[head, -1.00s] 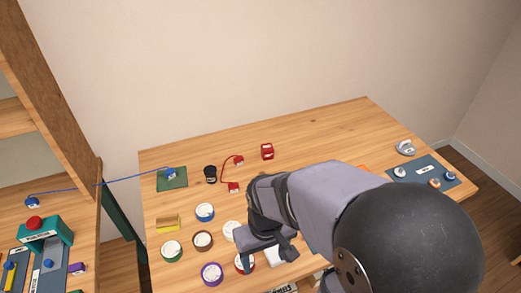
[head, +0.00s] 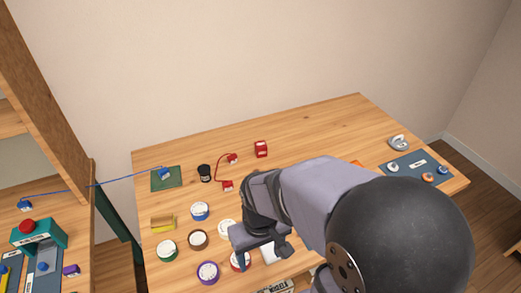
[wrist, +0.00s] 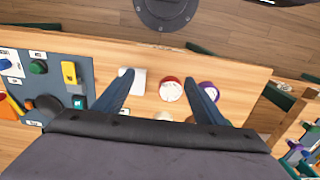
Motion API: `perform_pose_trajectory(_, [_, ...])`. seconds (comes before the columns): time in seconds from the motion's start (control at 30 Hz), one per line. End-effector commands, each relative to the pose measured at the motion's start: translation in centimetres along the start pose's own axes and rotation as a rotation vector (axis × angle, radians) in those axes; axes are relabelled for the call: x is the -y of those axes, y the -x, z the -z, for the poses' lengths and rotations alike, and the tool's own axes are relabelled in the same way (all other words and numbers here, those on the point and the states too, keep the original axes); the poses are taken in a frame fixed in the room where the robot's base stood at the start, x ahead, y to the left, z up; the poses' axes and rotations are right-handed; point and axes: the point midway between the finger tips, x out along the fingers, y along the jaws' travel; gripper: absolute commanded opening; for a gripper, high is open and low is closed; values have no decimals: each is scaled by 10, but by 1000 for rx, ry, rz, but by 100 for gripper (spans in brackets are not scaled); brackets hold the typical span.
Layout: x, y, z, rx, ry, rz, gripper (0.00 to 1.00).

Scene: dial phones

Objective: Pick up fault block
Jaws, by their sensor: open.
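I cannot tell for sure which thing is the fault block, as the labels are too small to read. A red block (head: 261,149) with a small pale label sits at the back middle of the table. A yellow block (head: 163,222) lies at the left. My gripper (wrist: 159,74) is open and empty, pointing down over the table's front part. In the wrist view its fingers are apart, with a white piece (wrist: 138,84) near the left finger and a red-rimmed dial (wrist: 171,90) between them. A purple-rimmed dial (wrist: 208,93) is beside the right finger.
Several round dials, including a blue one (head: 200,211), stand at the left of the table. A black cup (head: 204,173) and red corded plugs (head: 227,186) are behind them. A blue-grey mat (head: 402,176) with knobs lies at the right. The back middle is mostly clear.

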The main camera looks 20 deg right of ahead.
Motion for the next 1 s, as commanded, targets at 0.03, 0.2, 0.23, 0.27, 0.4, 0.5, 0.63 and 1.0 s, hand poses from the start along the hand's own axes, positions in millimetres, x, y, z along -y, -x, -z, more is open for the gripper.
perform_pose_trajectory(0.03, [0,0,0,0,0,0,64])
perform_pose_trajectory(0.2, [0,0,0,0,0,0,56])
perform_pose_trajectory(0.23, [0,0,0,0,0,0,56])
perform_pose_trajectory(0.27, [0,0,0,0,0,0,56])
perform_pose_trajectory(0.4, [0,0,0,0,0,0,56])
perform_pose_trajectory(0.5, [0,0,0,0,0,0,56])
perform_pose_trajectory(0.63, [0,6,1,-2,0,0,56])
perform_pose_trajectory(1.0, [0,54,1,-7,0,0,56])
